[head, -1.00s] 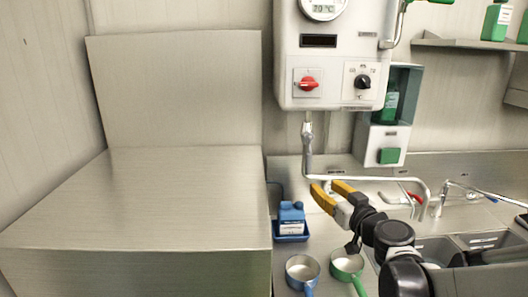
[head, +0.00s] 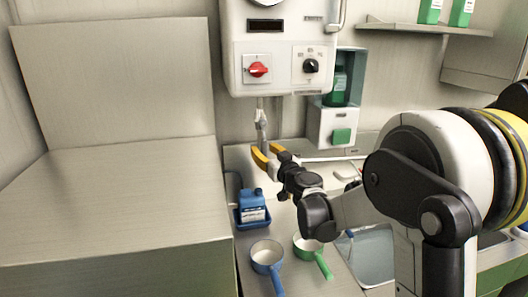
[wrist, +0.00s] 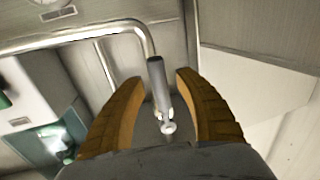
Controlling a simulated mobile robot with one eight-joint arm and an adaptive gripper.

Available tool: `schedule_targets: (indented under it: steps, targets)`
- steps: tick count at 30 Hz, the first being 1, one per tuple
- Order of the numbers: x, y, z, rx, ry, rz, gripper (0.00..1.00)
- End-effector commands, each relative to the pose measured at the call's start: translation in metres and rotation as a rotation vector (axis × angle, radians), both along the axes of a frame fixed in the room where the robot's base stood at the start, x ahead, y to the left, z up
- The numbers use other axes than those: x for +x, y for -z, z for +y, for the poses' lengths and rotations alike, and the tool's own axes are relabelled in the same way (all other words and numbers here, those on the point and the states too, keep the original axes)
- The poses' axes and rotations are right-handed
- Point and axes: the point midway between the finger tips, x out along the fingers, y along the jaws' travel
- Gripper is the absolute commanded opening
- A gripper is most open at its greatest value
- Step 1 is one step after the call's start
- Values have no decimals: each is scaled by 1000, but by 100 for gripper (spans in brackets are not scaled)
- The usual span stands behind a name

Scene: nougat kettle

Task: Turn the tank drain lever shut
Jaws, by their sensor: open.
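The tank drain lever looks to be the grey bar (wrist: 158,82) in the wrist view, beside a bent metal pipe and ending near a small round fitting. In the head view it seems to be the grey piece (head: 261,126) on the pipe under the white wall tank (head: 283,75). My gripper (head: 267,152) is open just below and in front of it, its yellow fingers pointing up towards it. In the wrist view the bar stands between my two fingers (wrist: 158,77), with gaps on both sides. I cannot tell any contact.
A red switch (head: 258,69) and black dial (head: 311,66) sit on the tank front. A blue canister (head: 252,207), a blue pan (head: 267,256) and a green pan (head: 308,246) stand on the counter below my arm. A large metal box (head: 110,200) fills the left.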

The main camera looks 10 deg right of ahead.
Motion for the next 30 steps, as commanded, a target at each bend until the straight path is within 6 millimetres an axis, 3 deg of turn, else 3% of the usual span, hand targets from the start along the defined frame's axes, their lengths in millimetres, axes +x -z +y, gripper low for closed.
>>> schedule_targets:
  steps: [8,12,23,30]
  targets:
    - [1,0,0,0,0,0,39]
    - [1,0,0,0,0,0,0]
    - [1,-1,-2,-26,0,0,0]
    - [1,-2,-13,-147,2,0,0]
